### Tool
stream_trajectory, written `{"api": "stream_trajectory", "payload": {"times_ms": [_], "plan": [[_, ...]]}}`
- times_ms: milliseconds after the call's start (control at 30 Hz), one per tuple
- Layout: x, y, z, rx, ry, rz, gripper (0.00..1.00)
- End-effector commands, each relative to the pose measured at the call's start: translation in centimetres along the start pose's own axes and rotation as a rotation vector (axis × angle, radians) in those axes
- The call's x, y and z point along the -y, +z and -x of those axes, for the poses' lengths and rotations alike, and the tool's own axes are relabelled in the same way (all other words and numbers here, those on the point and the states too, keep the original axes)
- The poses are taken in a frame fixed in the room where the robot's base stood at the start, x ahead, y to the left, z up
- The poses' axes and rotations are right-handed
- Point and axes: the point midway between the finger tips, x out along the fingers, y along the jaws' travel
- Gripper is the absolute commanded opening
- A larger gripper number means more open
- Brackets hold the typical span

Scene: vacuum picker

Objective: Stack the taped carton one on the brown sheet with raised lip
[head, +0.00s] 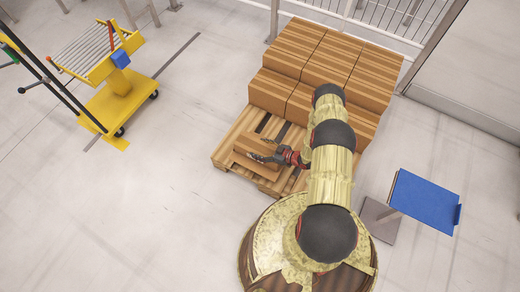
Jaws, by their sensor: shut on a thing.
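My gripper (264,158), dark with red parts, reaches left over the front of the wooden pallet. It is shut on a small brown carton (257,144), which is partly hidden by the fingers. A brown flat strip (251,169) shows just below the carton at the pallet's front left; it may be the brown sheet, but I cannot make out a raised lip. I cannot tell whether the carton touches it. Tape on the carton is too small to make out.
Large brown cartons (325,55) are stacked on the back of the pallet (226,150). A blue sheet with a raised edge (424,200) is on a stand at right. A yellow roller cart (118,100) stands at left. The floor between cart and pallet is clear.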

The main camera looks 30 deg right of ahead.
Motion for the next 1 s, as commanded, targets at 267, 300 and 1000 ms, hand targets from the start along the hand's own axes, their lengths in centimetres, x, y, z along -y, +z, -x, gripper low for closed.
{"api": "stream_trajectory", "payload": {"times_ms": [267,300,1000], "plan": [[-0.13,-0.11,-0.02,-0.002,0.001,0.002,0.22],[-0.11,0.00,-0.07,-0.002,0.001,0.002,0.22],[-0.14,-0.24,0.04,-0.001,0.001,0.001,0.86]]}}
